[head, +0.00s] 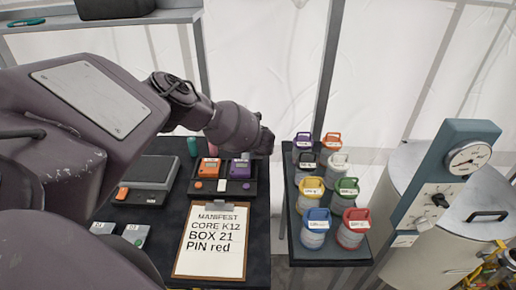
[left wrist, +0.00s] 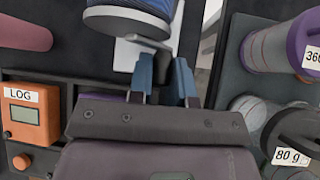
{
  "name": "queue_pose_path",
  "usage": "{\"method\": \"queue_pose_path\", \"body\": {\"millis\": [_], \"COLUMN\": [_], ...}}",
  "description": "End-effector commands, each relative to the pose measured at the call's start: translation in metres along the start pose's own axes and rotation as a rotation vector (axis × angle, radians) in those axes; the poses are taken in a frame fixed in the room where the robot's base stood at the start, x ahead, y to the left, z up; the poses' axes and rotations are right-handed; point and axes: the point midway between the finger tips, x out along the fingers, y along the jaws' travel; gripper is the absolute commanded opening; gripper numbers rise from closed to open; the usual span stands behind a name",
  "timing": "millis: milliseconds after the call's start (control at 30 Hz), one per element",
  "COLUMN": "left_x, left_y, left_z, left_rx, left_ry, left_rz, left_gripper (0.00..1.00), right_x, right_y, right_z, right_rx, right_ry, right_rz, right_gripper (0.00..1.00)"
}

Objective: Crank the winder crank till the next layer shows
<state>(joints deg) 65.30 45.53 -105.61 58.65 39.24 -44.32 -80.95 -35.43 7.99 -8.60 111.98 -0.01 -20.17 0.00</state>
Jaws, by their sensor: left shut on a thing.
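My left gripper (left wrist: 167,75) has blue fingers shut at the end of a short pale grey arm (left wrist: 137,43), which looks like the winder crank. The gripped knob is mostly hidden between the fingers. Just beyond is a round drum (left wrist: 130,17) with a dark blue band and a pale rim, likely the winder, cut off by the top edge of the left wrist view. In the head view my left wrist hides the crank and winder at the table's right edge, so I cannot tell which layer shows there. My right gripper is in neither view.
An orange LOG box (head: 210,168) and a purple box (head: 240,168) sit in a dark tray left of the gripper. A manifest clipboard (head: 212,240) lies in front. Several handled canisters (head: 315,228) stand on a shelf to the right, beside a gauge post (head: 440,190).

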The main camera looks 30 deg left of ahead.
Motion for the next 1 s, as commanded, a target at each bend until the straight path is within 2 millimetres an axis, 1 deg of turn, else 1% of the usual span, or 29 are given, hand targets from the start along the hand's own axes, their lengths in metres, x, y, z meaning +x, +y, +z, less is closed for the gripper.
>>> {"method": "queue_pose_path", "body": {"millis": [33, 233, 267, 400, 767, 867, 1000], "left_x": [0.000, 0.000, 0.000, 0.000, -0.002, -0.006, -0.019], "left_y": [0.002, 0.002, 0.002, 0.001, 0.000, 0.000, 0.000], "left_z": [0.004, 0.004, 0.004, 0.003, 0.001, 0.001, 0.001], "left_rx": [-0.002, -0.003, -0.003, -0.002, -0.001, -0.002, 0.000], "left_ry": [-0.006, -0.007, -0.007, -0.005, -0.002, -0.001, -0.001], "left_rz": [0.004, 0.003, 0.003, 0.002, 0.000, 0.000, -0.002], "left_gripper": [0.00, 0.00, 0.22, 0.43, 0.43, 0.43, 0.43], "right_x": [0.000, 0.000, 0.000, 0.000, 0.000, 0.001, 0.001], "right_y": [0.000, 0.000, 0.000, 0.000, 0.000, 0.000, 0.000], "right_z": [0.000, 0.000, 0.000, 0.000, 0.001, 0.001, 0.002], "right_rx": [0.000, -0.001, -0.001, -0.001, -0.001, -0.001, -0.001], "right_ry": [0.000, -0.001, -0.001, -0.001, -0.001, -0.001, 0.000], "right_rz": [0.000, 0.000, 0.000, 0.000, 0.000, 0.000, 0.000], "right_gripper": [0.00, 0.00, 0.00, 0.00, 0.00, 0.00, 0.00]}}
